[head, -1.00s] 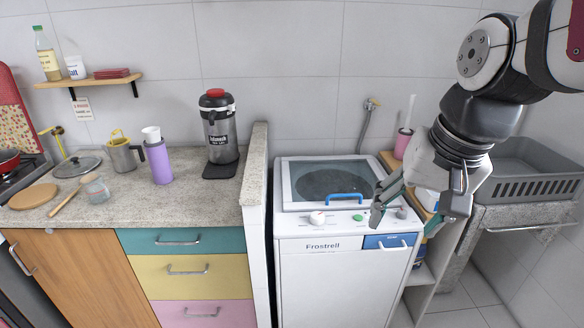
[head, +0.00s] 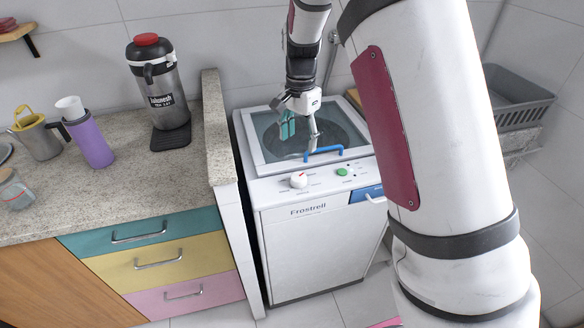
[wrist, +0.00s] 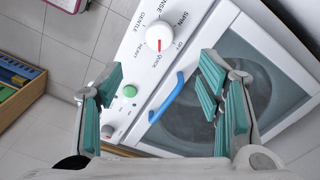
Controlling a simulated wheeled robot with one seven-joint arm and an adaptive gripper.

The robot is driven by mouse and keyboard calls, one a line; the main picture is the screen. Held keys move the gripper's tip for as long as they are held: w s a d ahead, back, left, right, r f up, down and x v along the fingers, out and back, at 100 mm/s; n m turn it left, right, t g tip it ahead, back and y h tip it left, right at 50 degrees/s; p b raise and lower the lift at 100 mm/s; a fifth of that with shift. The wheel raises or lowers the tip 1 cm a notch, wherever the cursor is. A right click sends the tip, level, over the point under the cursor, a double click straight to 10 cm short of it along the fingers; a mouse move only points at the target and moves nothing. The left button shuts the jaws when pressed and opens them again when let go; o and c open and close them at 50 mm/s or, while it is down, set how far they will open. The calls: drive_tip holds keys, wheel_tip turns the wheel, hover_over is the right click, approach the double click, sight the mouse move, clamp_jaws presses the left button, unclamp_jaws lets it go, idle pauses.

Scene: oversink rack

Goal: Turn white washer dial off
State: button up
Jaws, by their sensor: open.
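The white washer (head: 315,225) stands right of the counter, its glass lid down. Its white dial (head: 299,180) sits at the left of the control panel. A green button (head: 343,172) lies right of the dial. My gripper (head: 300,143) is open and empty above the lid, behind the dial and not touching it. In the wrist view my gripper (wrist: 160,90) has its teal-padded fingers spread, with the dial beyond them, above centre.
A granite ledge (head: 217,130) borders the washer's left side. A grey basket (head: 515,97) is at the right. The space before the panel is clear.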

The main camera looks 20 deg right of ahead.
sight(299, 177)
wheel_tip(299, 177, down, 14)
drive_tip(key=shift+r, duration=0.2)
drive_tip(key=shift+c, duration=0.6)
drive_tip(key=c, duration=1.1)
